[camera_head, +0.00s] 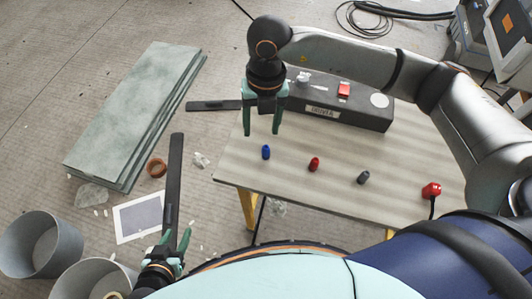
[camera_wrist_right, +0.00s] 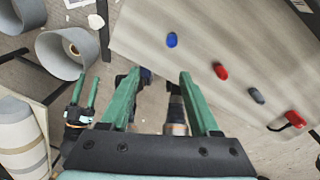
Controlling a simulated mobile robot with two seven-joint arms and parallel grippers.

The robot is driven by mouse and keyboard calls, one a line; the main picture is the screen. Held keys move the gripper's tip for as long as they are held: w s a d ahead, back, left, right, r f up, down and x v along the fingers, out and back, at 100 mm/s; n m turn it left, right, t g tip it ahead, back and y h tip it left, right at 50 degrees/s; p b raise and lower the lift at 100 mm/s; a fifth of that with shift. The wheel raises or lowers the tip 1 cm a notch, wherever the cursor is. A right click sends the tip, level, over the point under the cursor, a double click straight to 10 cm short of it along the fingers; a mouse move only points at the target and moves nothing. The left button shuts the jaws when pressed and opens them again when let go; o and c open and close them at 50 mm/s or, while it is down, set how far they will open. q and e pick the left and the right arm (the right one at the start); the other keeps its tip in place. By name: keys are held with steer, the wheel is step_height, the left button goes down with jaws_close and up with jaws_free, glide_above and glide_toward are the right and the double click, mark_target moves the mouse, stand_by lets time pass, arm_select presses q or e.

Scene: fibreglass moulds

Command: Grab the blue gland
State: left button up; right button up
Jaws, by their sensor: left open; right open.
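The blue gland (camera_head: 265,152) stands on the light wooden table near its left end. It also shows in the right wrist view (camera_wrist_right: 172,40), beyond my right fingertips. My right gripper (camera_head: 262,132) is open and empty, pointing down above the table. In the head view its fingertips appear just above the blue gland, but the height gap is unclear. In the right wrist view, the right fingers (camera_wrist_right: 159,75) are spread with nothing between them. My left gripper (camera_head: 175,241) is open and empty, low at the left, away from the table.
A red gland (camera_head: 314,164), a dark grey gland (camera_head: 363,177) and a red plug (camera_head: 431,190) stand in a row on the table (camera_head: 240,170). A long dark box (camera_head: 350,108) lies behind them. Green slabs (camera_head: 135,110) and grey buckets (camera_head: 42,245) are on the floor at left.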

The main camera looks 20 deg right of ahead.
steer(key=w+d+h, duration=0.1)
steer(key=d, duration=0.1)
glide_above(266, 147)
steer(key=shift+m+t, duration=0.3)
steer(key=f, duration=0.6)
steer(key=shift+d, duration=0.3)
steer(key=shift+a+f, duration=0.2)
steer(key=shift+f, duration=1.3)
steer(key=shift+a+f, duration=0.15)
steer(key=shift+f, duration=1.35)
steer(key=shift+c, duration=0.4)
jaws_close()
